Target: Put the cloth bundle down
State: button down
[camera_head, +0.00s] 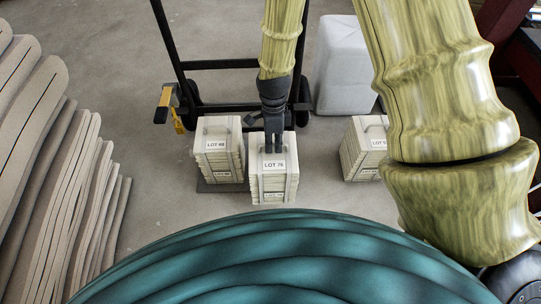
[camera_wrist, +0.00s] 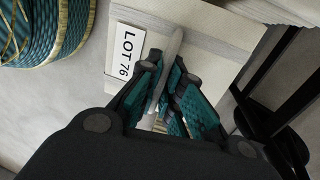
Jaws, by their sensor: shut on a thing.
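The cloth bundle marked LOT 76 (camera_head: 273,187) is a pale, boxy stack with a label on top and another on its front. It stands upright in the middle of the head view. My gripper (camera_head: 274,150) points down onto its top. In the wrist view, my gripper (camera_wrist: 165,105) is closed around the light handle of the bundle (camera_wrist: 215,30), with the LOT 76 label to its left. I cannot tell whether the bundle's underside touches the floor or hangs just above it.
A similar bundle marked LOT 68 (camera_head: 218,160) stands close at left, over a dark plate. Another bundle (camera_head: 362,150) stands at right. Behind are a black hand-truck frame (camera_head: 220,64) and a white block (camera_head: 343,65). Beige folded layers (camera_head: 50,170) fill the left. Floor shows between.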

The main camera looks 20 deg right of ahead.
jog(key=w+d+f+b, duration=0.1)
jog(key=w+f+b, duration=0.1)
jog(key=w, duration=0.3)
jog(key=w+f+b, duration=0.2)
jog(key=w+b, duration=0.3)
jog(key=w, duration=0.1)
jog(key=shift+w+d+f, duration=0.25)
jog(key=shift+w+d, duration=0.05)
jog(key=shift+d, duration=0.05)
jog(key=shift+f, duration=0.1)
jog(key=c, duration=1.6)
grip_release()
notch_tip(320, 180, up, 12)
jog(key=w+p, duration=0.2)
jog(key=p, duration=0.4)
jog(key=shift+d, duration=0.35)
jog(key=shift+w, duration=0.1)
